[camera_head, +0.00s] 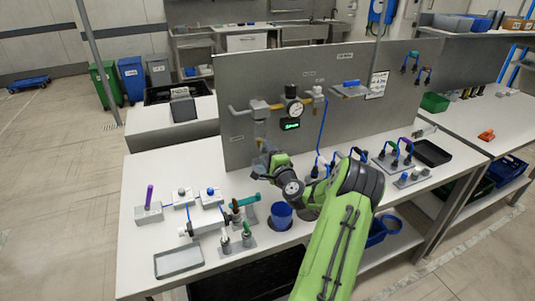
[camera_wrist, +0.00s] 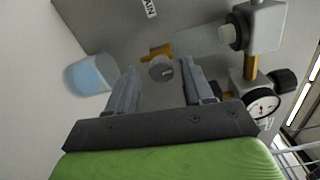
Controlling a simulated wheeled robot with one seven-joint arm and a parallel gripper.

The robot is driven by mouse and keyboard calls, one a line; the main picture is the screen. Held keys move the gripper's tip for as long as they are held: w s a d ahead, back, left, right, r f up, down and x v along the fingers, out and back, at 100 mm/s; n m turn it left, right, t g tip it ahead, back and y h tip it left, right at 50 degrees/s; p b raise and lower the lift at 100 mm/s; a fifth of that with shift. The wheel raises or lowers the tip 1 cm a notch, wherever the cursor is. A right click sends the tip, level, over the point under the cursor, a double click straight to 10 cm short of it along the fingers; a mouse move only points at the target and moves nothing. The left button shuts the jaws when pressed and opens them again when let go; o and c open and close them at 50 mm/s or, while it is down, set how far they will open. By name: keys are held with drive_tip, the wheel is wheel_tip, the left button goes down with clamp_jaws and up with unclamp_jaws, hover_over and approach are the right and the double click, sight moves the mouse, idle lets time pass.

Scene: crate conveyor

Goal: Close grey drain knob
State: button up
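The grey drain knob (camera_wrist: 161,71) is a small round cap at the end of a brass fitting, in the middle of the wrist view. My gripper (camera_wrist: 159,82) is open, with one finger on either side of the knob and a visible gap on both sides. I cannot tell how deep the knob sits between the fingertips. In the head view my gripper (camera_head: 264,161) is at the upright grey panel (camera_head: 228,88), below the pipework, and it hides the knob there.
A pressure gauge (camera_head: 294,109) and brass pipe are above my gripper. A blue cup (camera_head: 282,214) stands below on the white table (camera_head: 140,238). Small fixtures and a grey tray (camera_head: 179,262) are at left. Hoses and connectors (camera_head: 396,156) are at right.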

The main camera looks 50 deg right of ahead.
drive_tip(key=b+v, duration=0.3)
drive_tip(key=v, duration=1.2)
drive_tip(key=shift+s+b, duration=0.2)
drive_tip(key=shift+b, duration=0.1)
drive_tip(key=shift+s+a, duration=0.1)
drive_tip(key=shift+a, duration=0.05)
